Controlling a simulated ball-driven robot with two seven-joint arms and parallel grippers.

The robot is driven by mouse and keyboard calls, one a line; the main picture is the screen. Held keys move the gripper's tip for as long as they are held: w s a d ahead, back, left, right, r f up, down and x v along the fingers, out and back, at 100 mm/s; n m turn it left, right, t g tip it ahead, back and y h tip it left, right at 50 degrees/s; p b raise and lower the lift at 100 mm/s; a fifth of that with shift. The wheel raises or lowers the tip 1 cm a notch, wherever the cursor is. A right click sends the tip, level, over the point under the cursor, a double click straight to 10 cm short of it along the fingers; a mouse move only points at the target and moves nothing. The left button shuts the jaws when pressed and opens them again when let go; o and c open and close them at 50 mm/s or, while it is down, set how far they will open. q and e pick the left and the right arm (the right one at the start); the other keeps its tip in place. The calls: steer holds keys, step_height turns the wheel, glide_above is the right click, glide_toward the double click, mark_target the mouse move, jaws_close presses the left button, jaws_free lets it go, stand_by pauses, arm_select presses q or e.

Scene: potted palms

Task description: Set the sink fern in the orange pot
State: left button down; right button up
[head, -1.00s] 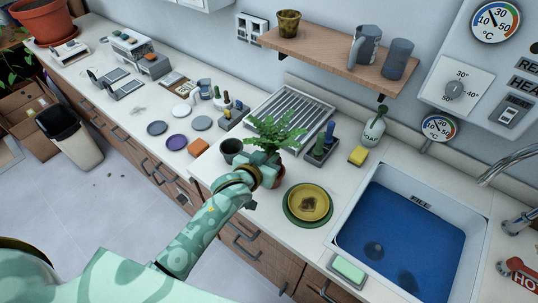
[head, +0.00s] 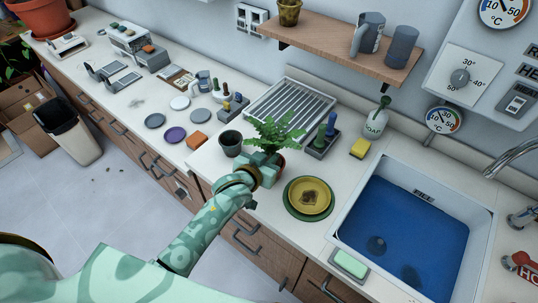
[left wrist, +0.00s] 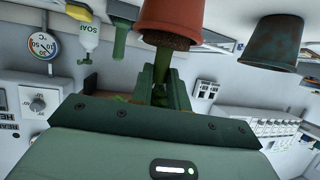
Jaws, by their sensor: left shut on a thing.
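The fern (head: 277,130) is a leafy green plant near the middle of the head view. My left gripper (head: 266,164) is shut on it low down, below the fronds. The orange pot (head: 281,163) stands on the counter right beneath the fern, mostly hidden behind my gripper. In the left wrist view, which is upside down, the orange pot (left wrist: 172,16) shows brown soil at its mouth. The fern's stem (left wrist: 161,62) runs between my left gripper's fingers (left wrist: 165,78) there. The plant's base is at the pot's mouth; how deep it sits cannot be told. My right gripper is out of view.
An empty dark pot (head: 230,143) stands close to the left, also in the left wrist view (left wrist: 269,45). A yellow plate (head: 310,187) on a green one lies to the right, then the blue-watered sink (head: 402,222). A drying rack (head: 289,104) and brush holder (head: 322,144) are behind.

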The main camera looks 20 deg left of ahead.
arm_select(q)
steer(key=shift+f+b, duration=0.7)
steer(key=shift+f, duration=0.5)
steer(key=c, duration=0.8)
jaws_free()
step_height(320, 180, up, 8)
steer(key=p, duration=0.9)
steer(key=shift+r, duration=0.15)
steer(key=shift+s, duration=0.1)
